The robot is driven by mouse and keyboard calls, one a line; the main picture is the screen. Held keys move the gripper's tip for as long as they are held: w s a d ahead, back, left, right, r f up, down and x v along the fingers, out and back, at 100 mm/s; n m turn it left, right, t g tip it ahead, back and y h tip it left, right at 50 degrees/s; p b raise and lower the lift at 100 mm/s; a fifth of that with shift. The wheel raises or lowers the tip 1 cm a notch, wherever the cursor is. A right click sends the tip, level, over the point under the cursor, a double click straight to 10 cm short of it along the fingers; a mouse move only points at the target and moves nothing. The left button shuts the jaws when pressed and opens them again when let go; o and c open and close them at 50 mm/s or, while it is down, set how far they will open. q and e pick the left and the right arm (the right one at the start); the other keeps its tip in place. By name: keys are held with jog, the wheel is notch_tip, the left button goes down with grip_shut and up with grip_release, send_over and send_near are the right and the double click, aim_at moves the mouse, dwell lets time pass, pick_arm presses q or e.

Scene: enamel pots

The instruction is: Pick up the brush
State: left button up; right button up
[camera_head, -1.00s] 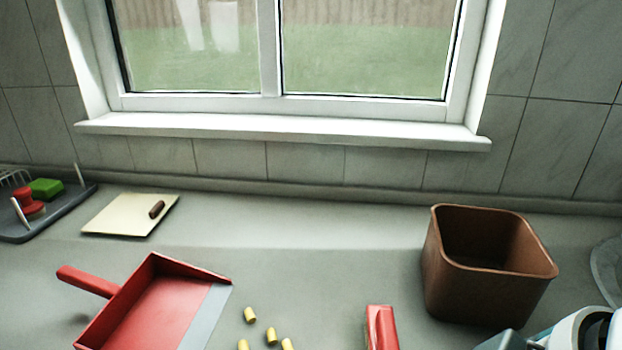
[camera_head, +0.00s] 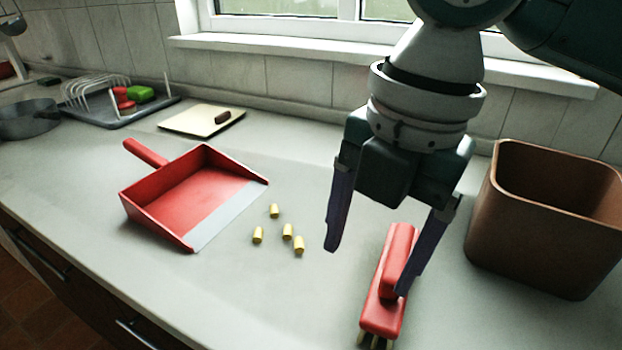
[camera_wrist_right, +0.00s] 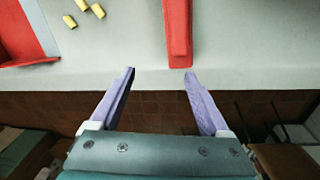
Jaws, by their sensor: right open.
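The red brush (camera_head: 390,275) lies on the grey counter, its long side running from front to back, with pale bristles just showing at its near end. My right gripper (camera_head: 370,268) is open and empty above the counter. In the head view its right finger overlaps the brush and its left finger is over bare counter. In the right wrist view the brush (camera_wrist_right: 178,32) is ahead of the open fingertips (camera_wrist_right: 160,76), nearer the right one, with no contact visible. My left gripper is not in view.
A red dustpan (camera_head: 195,195) lies left, with several yellow pieces (camera_head: 287,231) between it and the brush. A brown bin (camera_head: 540,215) stands close on the right. A cutting board (camera_head: 190,121) and dish rack (camera_head: 110,112) are behind. The counter's front edge is near.

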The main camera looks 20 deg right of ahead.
aim_at(399, 250)
jog(key=d, duration=0.1)
jog(key=w+d+r+n+b, duration=0.1)
jog(key=d, duration=0.1)
jog(key=w+d+n+h, duration=0.1)
jog(key=d, duration=0.1)
jog(key=shift+w+d+r+g, duration=0.1)
jog(key=shift+d+r+g, duration=0.1)
jog(key=shift+g, duration=0.2)
jog(key=shift+d+f+b, duration=0.15)
jog(key=shift+f+b, duration=0.1)
jog(key=shift+b, duration=0.05)
notch_tip(399, 250, down, 4)
jog(key=shift+f, duration=0.1)
notch_tip(399, 250, down, 5)
jog(key=shift+d+b, duration=0.1)
jog(key=shift+b, duration=0.5)
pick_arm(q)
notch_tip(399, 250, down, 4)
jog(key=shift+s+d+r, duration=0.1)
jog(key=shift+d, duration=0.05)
pick_arm(e)
jog(key=shift+c, duration=0.3)
grip_shut()
